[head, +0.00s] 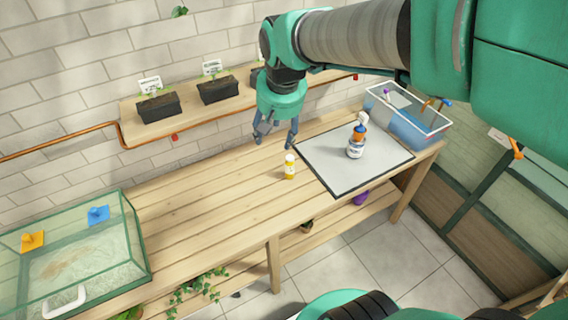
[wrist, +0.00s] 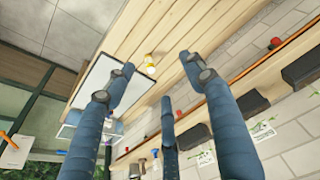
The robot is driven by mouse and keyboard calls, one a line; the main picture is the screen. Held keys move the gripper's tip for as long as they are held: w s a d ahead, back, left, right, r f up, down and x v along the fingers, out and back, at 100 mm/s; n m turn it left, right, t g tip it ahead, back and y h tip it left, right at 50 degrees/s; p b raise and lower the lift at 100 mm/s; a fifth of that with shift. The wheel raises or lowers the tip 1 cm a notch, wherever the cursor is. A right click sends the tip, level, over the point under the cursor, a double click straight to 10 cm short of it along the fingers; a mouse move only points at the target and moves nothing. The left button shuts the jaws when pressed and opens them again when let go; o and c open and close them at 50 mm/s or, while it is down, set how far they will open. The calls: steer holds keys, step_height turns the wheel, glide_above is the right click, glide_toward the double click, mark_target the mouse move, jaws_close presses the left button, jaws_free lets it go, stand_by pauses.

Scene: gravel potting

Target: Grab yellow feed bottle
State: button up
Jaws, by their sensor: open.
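The yellow feed bottle (head: 290,167) stands upright on the wooden table (head: 200,195), just left of the grey mat, and has a white cap. My gripper (head: 274,140) is above the table, behind the bottle in the head view and a little to its left. Its fingers are spread open and empty. In the wrist view the yellow bottle (wrist: 150,66) shows beyond the gripper (wrist: 150,95), between two of the spread fingers and apart from them.
A spray bottle with an orange part (head: 356,145) stands on the dark-edged mat (head: 335,185). A clear bin (head: 410,118) stands behind it. A glass tank (head: 135,235) is at the left. Black planters (head: 158,107) sit on a wall shelf near my arm. The table's middle is clear.

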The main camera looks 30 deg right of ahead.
steer(key=w+d+f+g, duration=0.1)
steer(key=w+d+f, duration=0.45)
steer(key=w, duration=0.25)
steer(key=m+g, duration=0.2)
glide_above(290, 157)
step_height(290, 157, down, 23)
steer(key=shift+w+r+b, duration=0.1)
steer(key=shift+r+b, duration=0.05)
steer(key=shift+b, duration=0.2)
steer(key=shift+f+b, duration=0.7)
steer(key=shift+f, duration=3.55)
steer(key=shift+f, duration=0.1)
steer(key=shift+f+b, duration=0.7)
steer(key=shift+f, duration=1.8)
